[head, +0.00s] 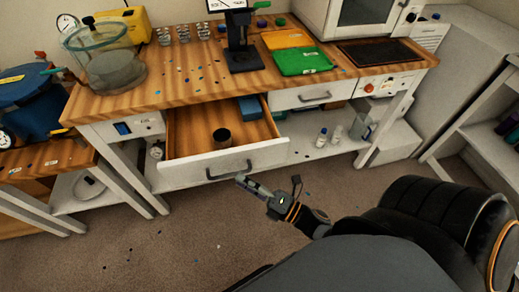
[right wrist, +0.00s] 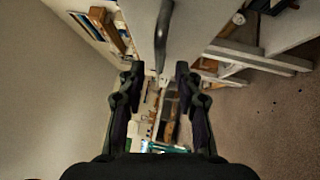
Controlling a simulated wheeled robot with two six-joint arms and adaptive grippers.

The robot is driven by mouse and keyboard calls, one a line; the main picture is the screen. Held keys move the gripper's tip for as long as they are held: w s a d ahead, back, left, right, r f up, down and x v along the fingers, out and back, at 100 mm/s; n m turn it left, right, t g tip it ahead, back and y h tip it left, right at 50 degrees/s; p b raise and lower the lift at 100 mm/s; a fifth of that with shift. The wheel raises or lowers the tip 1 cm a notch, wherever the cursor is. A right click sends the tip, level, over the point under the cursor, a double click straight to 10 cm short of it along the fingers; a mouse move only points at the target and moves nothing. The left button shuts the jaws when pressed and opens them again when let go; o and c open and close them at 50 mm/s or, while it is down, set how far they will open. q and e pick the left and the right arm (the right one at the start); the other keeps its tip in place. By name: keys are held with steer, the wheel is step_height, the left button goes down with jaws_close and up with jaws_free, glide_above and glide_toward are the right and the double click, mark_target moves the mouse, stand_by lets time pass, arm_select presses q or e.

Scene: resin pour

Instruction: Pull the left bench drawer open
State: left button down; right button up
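The left bench drawer (head: 270,153) stands well out from the bench, showing its wooden inside. A dark round cup (head: 221,138) and a blue box (head: 250,107) are in it. The drawer's dark bar handle (head: 228,173) is on its white front. My right gripper (head: 241,181) is just below the handle's right end in the head view. In the right wrist view, my right gripper's fingers (right wrist: 158,72) are spread with nothing between the tips, and the handle (right wrist: 163,30) lies ahead of the gap. Whether they touch cannot be told. My left gripper is out of view.
The right drawer (head: 312,96) is shut. A lower shelf (head: 310,150) under the bench holds small bottles and a clear jug (head: 360,127). The benchtop carries a clear vessel (head: 112,70), green and yellow packs and scattered bits. Carpet in front is mostly clear.

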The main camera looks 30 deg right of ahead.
steer(key=r+v, duration=0.1)
steer(key=v, duration=0.5)
steer(key=shift+s+d+f, duration=0.2)
steer(key=shift+s+f, duration=0.2)
steer(key=shift+f, duration=0.15)
steer(key=s+d+f+m+g+h+p, duration=0.1)
steer(key=d+f+m+g+h+p, duration=0.25)
steer(key=f, duration=0.55)
steer(key=s+d+f+m+g+h+p, duration=0.1)
steer(key=s+d+f+m+h, duration=0.15)
steer(key=d+f+m, duration=0.4)
steer(key=s+d+f+m+g+h+p, duration=0.15)
steer(key=d+f+m+g+h, duration=0.35)
steer(key=f, duration=0.6)
steer(key=s+a+f+m+g+p, duration=0.2)
steer(key=s+f+m, duration=0.3)
steer(key=s, duration=0.3)
steer(key=s+a+f+m+g+p, duration=0.1)
steer(key=s+a+f+m+g, duration=0.2)
steer(key=s, duration=0.5)
step_height(320, 180, down, 3)
steer(key=shift+a+f+m+g+p, duration=0.35)
steer(key=shift+m+g, duration=0.3)
steer(key=shift+m, duration=0.45)
